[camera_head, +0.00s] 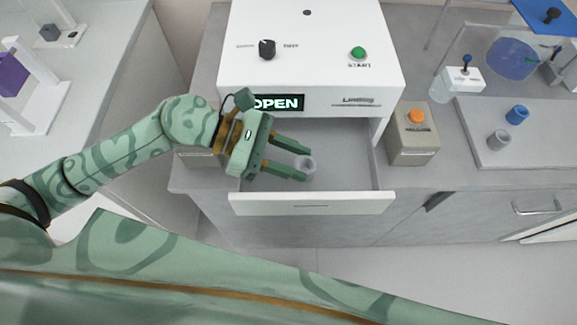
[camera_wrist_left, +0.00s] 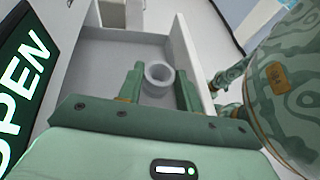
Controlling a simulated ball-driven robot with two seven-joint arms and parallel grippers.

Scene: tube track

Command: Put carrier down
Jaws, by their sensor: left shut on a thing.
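The carrier is a small grey, open-topped cylinder (camera_head: 307,166). My left gripper (camera_head: 304,163) is shut on it, with one finger on each side. The carrier is within the outline of the open drawer (camera_head: 350,203) of the white machine (camera_head: 310,45). In the left wrist view the carrier (camera_wrist_left: 159,75) stands upright between the fingertips, over the grey drawer floor. I cannot tell whether it touches that floor. My right gripper is not in view.
The machine shows a lit "OPEN" display (camera_head: 278,102), a black knob (camera_head: 267,48) and a green start button (camera_head: 358,53). A box with an orange button (camera_head: 416,116) stands right of the drawer. A grey tray (camera_head: 525,160) at right holds blue and grey cylinders. The drawer's right part is clear.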

